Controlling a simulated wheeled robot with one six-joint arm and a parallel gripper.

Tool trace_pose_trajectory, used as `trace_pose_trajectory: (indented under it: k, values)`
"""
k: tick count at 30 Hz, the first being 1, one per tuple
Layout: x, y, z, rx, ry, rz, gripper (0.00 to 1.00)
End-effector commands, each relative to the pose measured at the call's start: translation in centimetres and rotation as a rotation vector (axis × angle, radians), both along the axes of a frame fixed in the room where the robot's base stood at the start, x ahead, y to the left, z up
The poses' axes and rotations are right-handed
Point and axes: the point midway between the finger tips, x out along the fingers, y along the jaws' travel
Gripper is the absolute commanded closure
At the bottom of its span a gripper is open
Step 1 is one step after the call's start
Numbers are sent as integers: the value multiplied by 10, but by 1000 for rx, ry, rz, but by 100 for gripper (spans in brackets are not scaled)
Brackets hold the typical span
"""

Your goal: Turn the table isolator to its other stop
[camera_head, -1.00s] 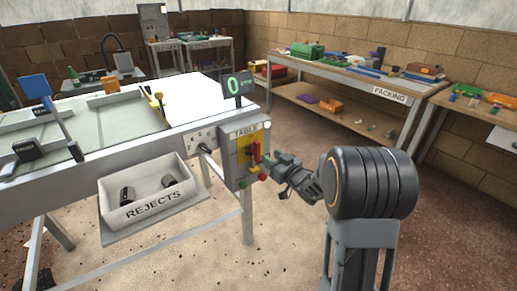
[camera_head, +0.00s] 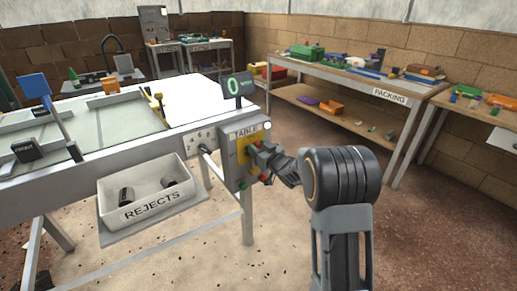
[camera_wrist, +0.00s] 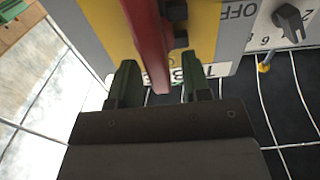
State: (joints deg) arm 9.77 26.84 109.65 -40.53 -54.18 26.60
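The yellow plate also shows in the head view (camera_head: 242,152), under a TABLE label on the grey box at the table's corner. My gripper (camera_wrist: 160,88) is open, its two green-tipped fingers on either side of the lever's free end. A gap shows on both sides of the lever, the smaller one toward the left finger. In the head view my gripper (camera_head: 260,158) covers most of the lever.
A dark knob (camera_wrist: 290,20) with numbers sits beside the yellow plate. A green-digit display (camera_head: 238,86) stands above the box. The packing bench (camera_head: 350,80) is behind at the right, with open floor between.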

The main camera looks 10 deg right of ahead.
Motion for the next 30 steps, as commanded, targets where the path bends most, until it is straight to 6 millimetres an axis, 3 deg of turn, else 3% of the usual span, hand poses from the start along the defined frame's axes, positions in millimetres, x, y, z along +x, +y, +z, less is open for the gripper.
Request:
trace_pose_trajectory:
  k: [13, 23, 30]
  values:
    - [0, 0, 0, 0, 0, 0, 98]
    - [-1, 2, -3, -66, -28, 0, 98]
    - [-3, 7, -6, -238, -100, 0, 98]
